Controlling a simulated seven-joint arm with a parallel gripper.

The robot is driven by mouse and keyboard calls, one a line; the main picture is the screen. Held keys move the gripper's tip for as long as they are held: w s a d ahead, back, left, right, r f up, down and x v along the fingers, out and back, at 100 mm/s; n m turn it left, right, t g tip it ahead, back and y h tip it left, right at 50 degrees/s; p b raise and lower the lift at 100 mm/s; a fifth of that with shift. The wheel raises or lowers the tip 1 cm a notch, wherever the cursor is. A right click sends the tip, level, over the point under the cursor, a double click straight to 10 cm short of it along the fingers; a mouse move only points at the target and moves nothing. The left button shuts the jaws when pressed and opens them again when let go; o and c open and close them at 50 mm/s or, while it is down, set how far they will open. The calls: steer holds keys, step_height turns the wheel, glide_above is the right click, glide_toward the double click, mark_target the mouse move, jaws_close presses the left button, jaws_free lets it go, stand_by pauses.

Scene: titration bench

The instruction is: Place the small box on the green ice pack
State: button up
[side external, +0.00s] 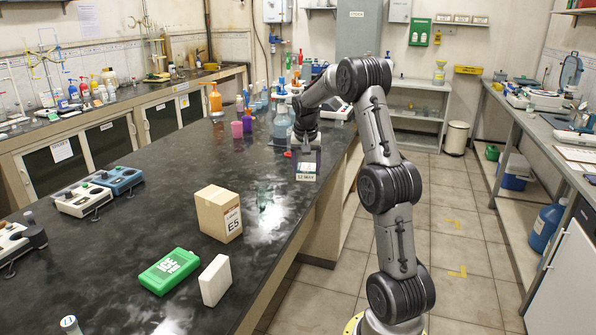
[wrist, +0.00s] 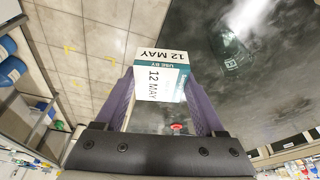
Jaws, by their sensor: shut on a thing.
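The small box (side external: 306,172), white and teal with "12 MAY" printed on it, is held between the fingers of my gripper (side external: 305,155). In the wrist view the purple fingers of my gripper (wrist: 158,90) close on both sides of the small box (wrist: 162,72), and its label is readable. The box appears raised near the right edge of the black bench. The green ice pack (side external: 169,271) lies flat at the front of the bench, well apart from my gripper, with white print on top. It does not show clearly in the wrist view.
A cardboard box (side external: 218,214) marked E5 stands between my gripper and the ice pack. A white block (side external: 215,280) stands just right of the pack. Stirrer units (side external: 82,198) sit at left. Bottles and cups (side external: 237,129) stand farther back. The bench middle (side external: 150,215) is clear.

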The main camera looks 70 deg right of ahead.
steer(key=shift+s+a+r, duration=0.15)
steer(key=shift+s+a, duration=0.05)
steer(key=shift+a, duration=0.05)
steer(key=shift+s+a+f, duration=0.2)
steer(key=shift+a+f, duration=0.05)
steer(key=w+a+r+n+t+y, duration=0.1)
steer(key=w+a+n, duration=0.25)
steer(key=a, duration=0.95)
steer(key=w+a+r+n+t, duration=0.15)
steer(key=a+n, duration=0.25)
steer(key=a, duration=0.9)
steer(key=w+a+r+n+y, duration=0.1)
steer(key=w+a+n, duration=0.25)
steer(key=a, duration=0.95)
glide_above(168, 265)
steer(key=s, duration=0.2)
steer(key=f, duration=0.9)
steer(key=shift+w+a, duration=0.15)
steer(key=shift+w, duration=0.05)
steer(key=shift+w+f, duration=0.3)
steer(key=shift+f, duration=1.6)
steer(key=shift+f, duration=0.15)
